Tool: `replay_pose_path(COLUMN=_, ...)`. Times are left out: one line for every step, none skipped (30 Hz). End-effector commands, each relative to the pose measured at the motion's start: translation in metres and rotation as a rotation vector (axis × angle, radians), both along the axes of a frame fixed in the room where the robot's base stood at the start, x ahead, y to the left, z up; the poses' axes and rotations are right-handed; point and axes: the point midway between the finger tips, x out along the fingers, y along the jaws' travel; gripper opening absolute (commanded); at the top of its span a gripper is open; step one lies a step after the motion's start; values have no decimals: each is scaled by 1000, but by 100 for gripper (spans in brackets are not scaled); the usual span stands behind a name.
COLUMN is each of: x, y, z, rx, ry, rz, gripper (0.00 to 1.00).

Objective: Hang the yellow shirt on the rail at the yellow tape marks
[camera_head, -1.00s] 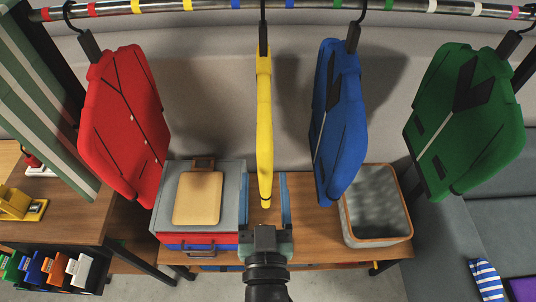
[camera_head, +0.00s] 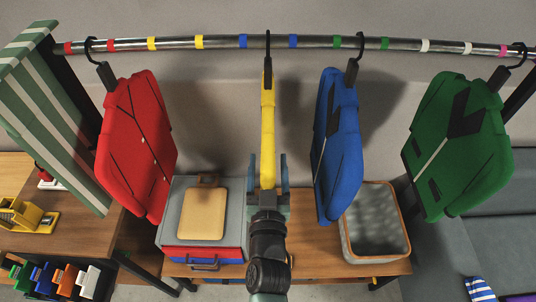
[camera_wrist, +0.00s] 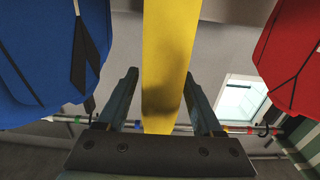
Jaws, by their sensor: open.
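The yellow shirt (camera_head: 268,120) hangs edge-on from a black hanger (camera_head: 267,60), hooked over the metal rail (camera_head: 372,43) between two blue tape marks. The two yellow tape marks (camera_head: 152,44) and (camera_head: 199,41) are further left, between the red shirt and the yellow shirt. My gripper (camera_head: 268,165) is open at the lower part of the yellow shirt, one finger on each side. In the wrist view the yellow shirt (camera_wrist: 168,60) runs between the open fingers (camera_wrist: 163,92), with visible gaps on both sides.
A red shirt (camera_head: 133,145) hangs left; a blue shirt (camera_head: 337,150) and a green shirt (camera_head: 458,145) hang right. Below are a grey box with a board (camera_head: 202,212) and a wood-rimmed bin (camera_head: 408,225). A striped cloth (camera_head: 55,120) hangs at far left. The rail's yellow-marked stretch is empty.

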Motion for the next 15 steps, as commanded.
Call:
replay_pose_path(x=6, y=0, z=1, rx=1, ry=0, rz=0, gripper=68)
replay_pose_path(x=8, y=0, z=1, rx=1, ry=0, rz=0, gripper=68)
replay_pose_path(x=11, y=0, z=1, rx=1, ry=-1, rz=0, gripper=68)
replay_pose_path(x=12, y=0, z=0, rx=1, ry=0, rz=0, gripper=68)
replay_pose_path(x=13, y=0, z=0, rx=1, ry=0, rz=0, gripper=68)
replay_pose_path(x=14, y=0, z=0, rx=1, ry=0, rz=0, gripper=68)
replay_pose_path(x=15, y=0, z=0, rx=1, ry=0, rz=0, gripper=68)
replay_pose_path(x=15, y=0, z=0, rx=0, ry=0, rz=0, gripper=68)
replay_pose_path(x=16, y=0, z=0, rx=0, ry=0, rz=0, gripper=68)
replay_pose_path(x=16, y=0, z=0, rx=0, ry=0, rz=0, gripper=68)
replay_pose_path(x=16, y=0, z=0, rx=0, ry=0, rz=0, gripper=68)
replay_pose_path(x=16, y=0, z=0, rx=0, ry=0, rz=0, gripper=68)
replay_pose_path(x=16, y=0, z=0, rx=0, ry=0, rz=0, gripper=68)
replay_pose_path(x=16, y=0, z=0, rx=0, ry=0, rz=0, gripper=68)
replay_pose_path(x=15, y=0, z=0, rx=0, ry=0, rz=0, gripper=66)
